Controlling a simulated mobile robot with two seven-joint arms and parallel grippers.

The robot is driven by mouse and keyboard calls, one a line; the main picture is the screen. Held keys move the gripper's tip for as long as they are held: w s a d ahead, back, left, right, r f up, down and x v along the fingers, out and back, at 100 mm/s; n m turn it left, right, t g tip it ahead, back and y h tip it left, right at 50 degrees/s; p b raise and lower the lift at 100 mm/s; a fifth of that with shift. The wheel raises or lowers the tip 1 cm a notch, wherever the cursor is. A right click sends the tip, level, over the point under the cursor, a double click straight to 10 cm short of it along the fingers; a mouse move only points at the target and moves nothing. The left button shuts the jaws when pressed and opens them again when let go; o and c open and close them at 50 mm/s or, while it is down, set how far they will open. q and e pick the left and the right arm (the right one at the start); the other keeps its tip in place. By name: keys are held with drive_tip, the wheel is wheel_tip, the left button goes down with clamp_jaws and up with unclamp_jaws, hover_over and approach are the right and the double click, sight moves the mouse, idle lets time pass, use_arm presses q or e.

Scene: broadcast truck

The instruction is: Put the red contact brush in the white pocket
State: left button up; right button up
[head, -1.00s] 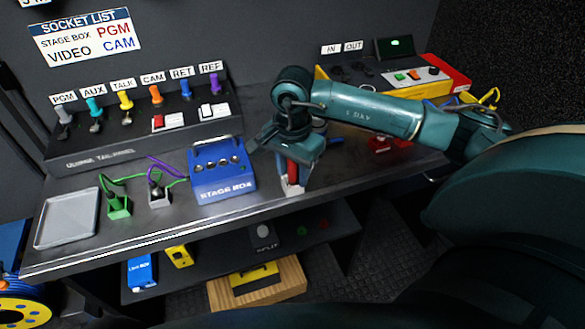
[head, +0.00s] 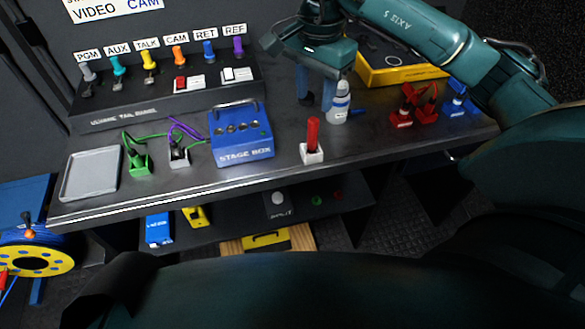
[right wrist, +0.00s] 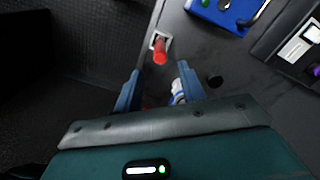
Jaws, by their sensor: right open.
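The red contact brush (head: 313,134) stands upright in the white pocket (head: 312,154) near the front edge of the bench, right of the blue stage box. In the right wrist view the red brush (right wrist: 160,52) rises out of the white pocket (right wrist: 153,38), ahead of the fingers and apart from them. My right gripper (head: 319,98) is open and empty, above and behind the brush, close to a white and blue bottle. Its two blue fingers (right wrist: 158,88) show spread in the right wrist view. My left gripper is not in view.
The white and blue bottle (head: 339,104) stands near my right fingers. The blue stage box (head: 242,150) and grey tray (head: 91,174) lie to the left. Red connectors (head: 402,117) and a yellow case (head: 400,74) are to the right. Bench around the pocket is clear.

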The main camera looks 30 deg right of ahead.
drive_tip(key=s+a+f+m+g+y, duration=0.15)
drive_tip(key=s+a+y, duration=0.3)
drive_tip(key=a, duration=0.45)
drive_tip(key=s+a+f+m+g+y, duration=0.1)
drive_tip(key=s+a+f+g+y, duration=0.2)
drive_tip(key=a+y, duration=0.5)
drive_tip(key=a+r+m+t+y, duration=0.6)
drive_tip(key=a+r+m+y, duration=0.3)
drive_tip(key=m, duration=0.5)
drive_tip(key=w+d+f+m+t+h, duration=0.1)
drive_tip(key=d+f+m+t+h, duration=0.3)
drive_tip(key=m, duration=0.5)
drive_tip(key=w+d+f+m+t+h, duration=0.1)
drive_tip(key=w+f+m+t+h, duration=0.15)
drive_tip(key=m+t, duration=0.55)
drive_tip(key=w+d+f+m+t+h, duration=0.1)
drive_tip(key=d+f+m+t+h, duration=0.25)
drive_tip(key=m, duration=0.65)
drive_tip(key=s+d+f+m+g+h, duration=0.2)
drive_tip(key=s+f+m+h, duration=0.1)
drive_tip(key=f+m, duration=0.3)
drive_tip(key=s+d+f+m+g+h, duration=0.1)
drive_tip(key=s+f+m+g+h, duration=0.2)
drive_tip(key=s+f+m, duration=0.3)
wheel_tip(320, 180, down, 5)
drive_tip(key=shift+d+g+h, duration=0.3)
drive_tip(key=shift+d+h, duration=0.1)
drive_tip(key=shift+h, duration=0.15)
drive_tip(key=shift+s, duration=0.15)
